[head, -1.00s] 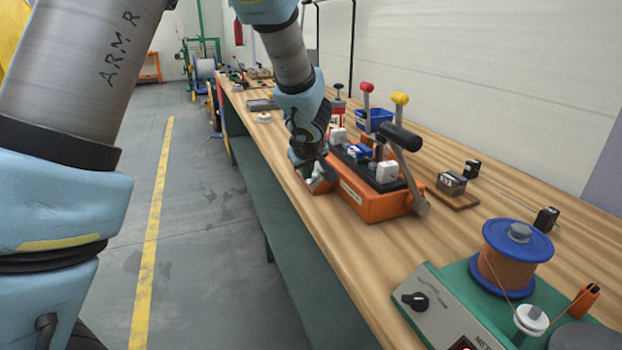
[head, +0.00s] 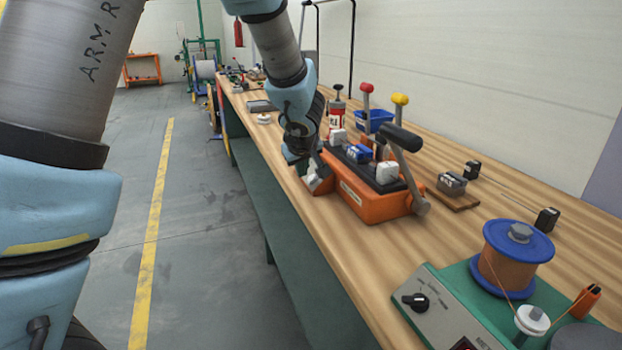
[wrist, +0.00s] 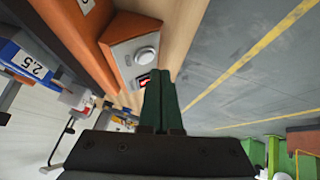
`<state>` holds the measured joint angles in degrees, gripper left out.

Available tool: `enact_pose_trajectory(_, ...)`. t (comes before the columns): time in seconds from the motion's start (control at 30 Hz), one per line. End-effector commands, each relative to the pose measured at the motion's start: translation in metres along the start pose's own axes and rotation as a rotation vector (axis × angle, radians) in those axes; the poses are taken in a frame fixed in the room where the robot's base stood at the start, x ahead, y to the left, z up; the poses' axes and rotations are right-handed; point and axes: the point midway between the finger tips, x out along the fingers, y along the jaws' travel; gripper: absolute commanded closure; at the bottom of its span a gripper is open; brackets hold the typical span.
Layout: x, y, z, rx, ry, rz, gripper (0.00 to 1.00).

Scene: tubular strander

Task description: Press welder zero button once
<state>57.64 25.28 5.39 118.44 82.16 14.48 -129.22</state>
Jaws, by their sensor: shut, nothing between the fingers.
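The orange welder (head: 368,207) stands on the wooden bench, with a lever with a black grip at its right end. A small grey sloped panel (head: 318,180) is on its left end, beside my gripper (head: 298,158). In the wrist view this panel (wrist: 121,55) carries a round pale button (wrist: 145,55) and a small red-lit window (wrist: 143,83). I cannot read any label saying zero. My gripper (wrist: 160,75) also shows there, its dark green fingers shut together and empty. The fingertips appear beside the red-lit window, apart from the round button; contact cannot be told.
A meter box (head: 440,320) with a knob and a blue-rimmed wire spool (head: 517,255) stands at the near right. Red and yellow knobbed levers and a blue bin (head: 375,120) stand behind the welder. The floor left of the bench is clear.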

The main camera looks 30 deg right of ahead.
Motion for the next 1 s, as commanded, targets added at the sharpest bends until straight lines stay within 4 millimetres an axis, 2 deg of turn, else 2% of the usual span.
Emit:
enact_pose_trajectory(0.5,-0.032,-0.023,-0.024,-0.003,0.001,0.0,1.0)
enact_pose_trajectory(1.0,-0.033,-0.024,-0.024,-0.001,0.001,0.0,1.0)
